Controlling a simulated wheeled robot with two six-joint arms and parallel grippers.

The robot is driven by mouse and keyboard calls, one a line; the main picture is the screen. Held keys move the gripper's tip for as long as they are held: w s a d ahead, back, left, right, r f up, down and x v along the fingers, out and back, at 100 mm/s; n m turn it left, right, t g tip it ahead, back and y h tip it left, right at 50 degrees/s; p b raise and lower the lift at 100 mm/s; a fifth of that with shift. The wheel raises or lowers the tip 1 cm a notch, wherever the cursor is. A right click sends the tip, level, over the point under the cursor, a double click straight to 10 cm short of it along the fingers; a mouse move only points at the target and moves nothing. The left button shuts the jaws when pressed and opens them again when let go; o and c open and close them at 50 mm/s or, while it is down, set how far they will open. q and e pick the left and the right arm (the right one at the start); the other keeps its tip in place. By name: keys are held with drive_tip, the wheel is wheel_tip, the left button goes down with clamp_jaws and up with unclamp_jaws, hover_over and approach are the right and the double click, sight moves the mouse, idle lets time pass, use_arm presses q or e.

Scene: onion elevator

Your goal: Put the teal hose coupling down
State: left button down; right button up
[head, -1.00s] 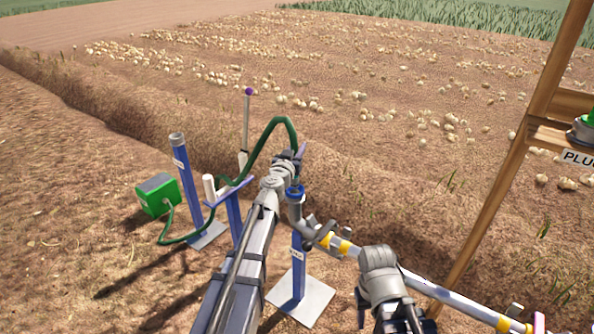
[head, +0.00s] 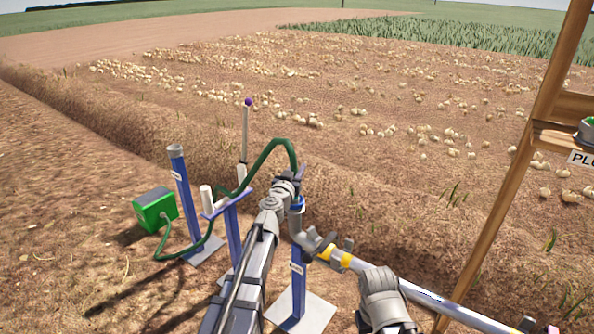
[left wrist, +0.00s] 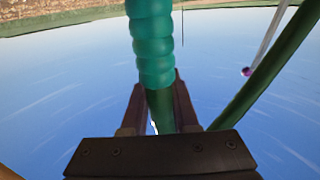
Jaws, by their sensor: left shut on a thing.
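The teal hose coupling (left wrist: 152,45) is ribbed and shows large in the left wrist view, in line with the dark green hose (head: 262,158). My left gripper (head: 297,180) is shut on it; in the left wrist view the fingers (left wrist: 158,100) stand on both sides of its hose end. In the head view the gripper hides most of the coupling. The gripper is just above the blue collar (head: 297,205) on top of the grey pipe; I cannot tell whether coupling and collar touch. My right arm is at the bottom; its fingers are not clear.
A forked blue stand (head: 233,228) with a white tube, a blue post (head: 184,200) and a green box (head: 155,209) stand left. A purple-tipped rod (head: 245,135) is behind. The long pipe (head: 432,298) runs right to a wooden frame (head: 525,150).

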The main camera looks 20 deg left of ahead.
use_arm(q)
drive_tip(key=shift+f, duration=0.25)
drive_tip(key=c, duration=0.7)
unclamp_jaws()
drive_tip(key=shift+r, duration=0.15)
drive_tip(key=shift+r, duration=0.2)
drive_tip(key=s, duration=1.2)
drive_tip(key=shift+a, duration=0.2)
